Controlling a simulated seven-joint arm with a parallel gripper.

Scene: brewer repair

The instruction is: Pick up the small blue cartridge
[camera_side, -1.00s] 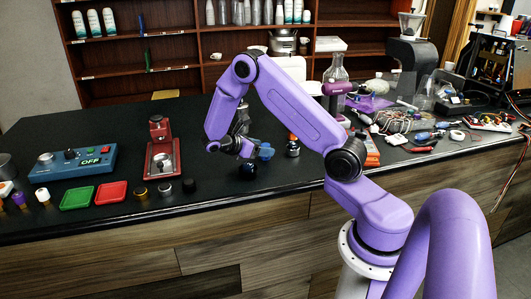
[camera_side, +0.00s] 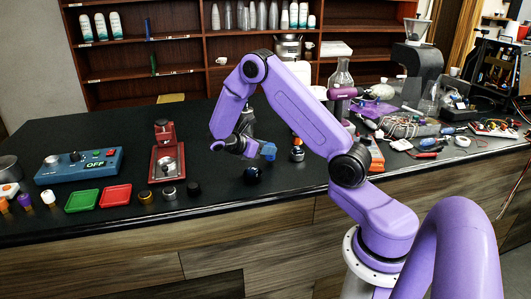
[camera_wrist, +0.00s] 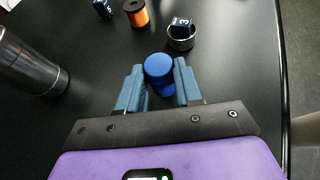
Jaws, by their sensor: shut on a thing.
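The small blue cartridge (camera_wrist: 159,68) is a round, bright blue piece between the two blue fingers of my gripper (camera_wrist: 160,84) in the wrist view. The fingers are shut on its sides. In the side view my gripper (camera_side: 265,152) is low over the black counter, near its front edge. There the fingers and the cartridge blend into one blue patch, so I cannot tell them apart or judge the height above the counter.
A dark blue round piece (camera_side: 252,175) sits on the counter just below my gripper. An orange spool (camera_wrist: 137,12), a metal ring with a dark block marked 3 (camera_wrist: 181,30) and a steel cylinder (camera_wrist: 28,65) show around the gripper. A red stand (camera_side: 167,155) is to the left.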

